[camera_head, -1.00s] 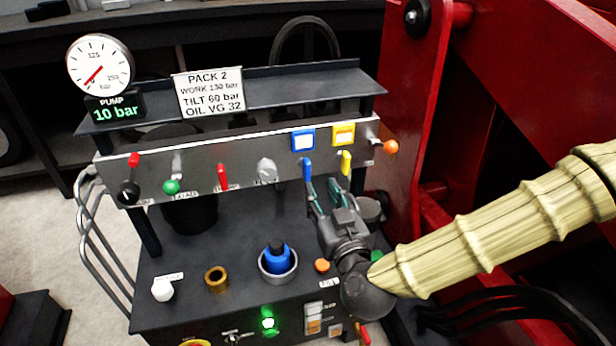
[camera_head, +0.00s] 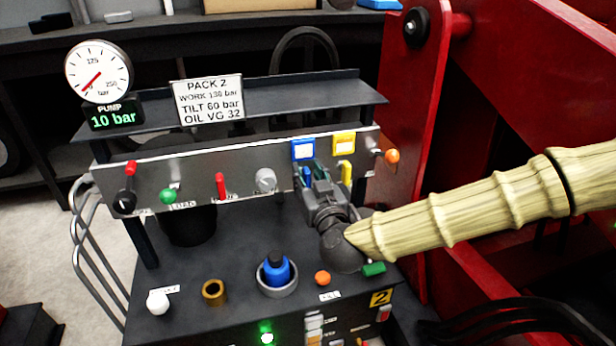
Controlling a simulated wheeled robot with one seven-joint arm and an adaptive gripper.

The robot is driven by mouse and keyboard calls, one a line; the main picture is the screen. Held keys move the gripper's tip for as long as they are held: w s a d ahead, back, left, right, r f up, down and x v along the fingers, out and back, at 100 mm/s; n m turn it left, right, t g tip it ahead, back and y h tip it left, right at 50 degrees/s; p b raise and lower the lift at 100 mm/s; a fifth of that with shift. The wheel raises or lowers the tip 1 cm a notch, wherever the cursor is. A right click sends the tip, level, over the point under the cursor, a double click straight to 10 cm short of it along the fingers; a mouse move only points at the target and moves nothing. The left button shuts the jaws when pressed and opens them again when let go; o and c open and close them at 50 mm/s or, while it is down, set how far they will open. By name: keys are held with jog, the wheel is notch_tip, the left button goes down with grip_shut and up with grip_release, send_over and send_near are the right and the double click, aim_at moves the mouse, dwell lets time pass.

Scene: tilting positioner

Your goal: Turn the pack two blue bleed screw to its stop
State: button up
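Pack 2 is a dark bench with an upright grey panel. The blue bleed screw (camera_head: 308,174) is a small blue lever on the panel's right part, under a blue-framed tag (camera_head: 303,149). My gripper (camera_head: 310,177) reaches it from the lower right, with its fingers around the blue lever, one on each side. The fingers hide part of the lever, and I cannot tell whether they touch it. The yellow screw (camera_head: 345,172) hangs under a yellow tag (camera_head: 344,142), just right of my gripper.
Left along the panel are a grey knob (camera_head: 265,180), a red lever (camera_head: 221,186) and a green-tipped lever (camera_head: 168,195). An orange knob (camera_head: 392,157) is at the panel's right end. A blue-capped filler (camera_head: 277,272) stands below. The gauge display (camera_head: 115,117) reads 10 bar.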

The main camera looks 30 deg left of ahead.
grip_shut()
jog(key=shift+w+m+p, duration=0.1)
jog(key=shift+m+p, duration=0.25)
jog(key=shift+m, duration=0.05)
jog(key=shift+w+d+r+m+p, duration=0.1)
jog(key=shift+w+d+m+p, duration=0.05)
jog(key=shift+m+p, duration=0.7)
jog(key=m, duration=0.1)
jog(key=m+p, duration=0.1)
jog(key=m, duration=0.3)
jog(key=shift+w+d+f+p, duration=0.25)
jog(key=shift+w+d+p, duration=0.05)
jog(key=shift+w+p, duration=0.1)
jog(key=m, duration=0.2)
jog(key=m+p, duration=0.1)
jog(key=m, duration=0.1)
jog(key=f+m, duration=0.1)
jog(key=m, duration=0.1)
jog(key=shift+w+d+f+p, duration=0.1)
jog(key=shift+w+d+p, duration=0.15)
jog(key=shift+p, duration=0.05)
jog(key=m, duration=0.4)
jog(key=shift+f, duration=0.4)
jog(key=shift+f+m, duration=0.1)
jog(key=shift+m, duration=0.35)
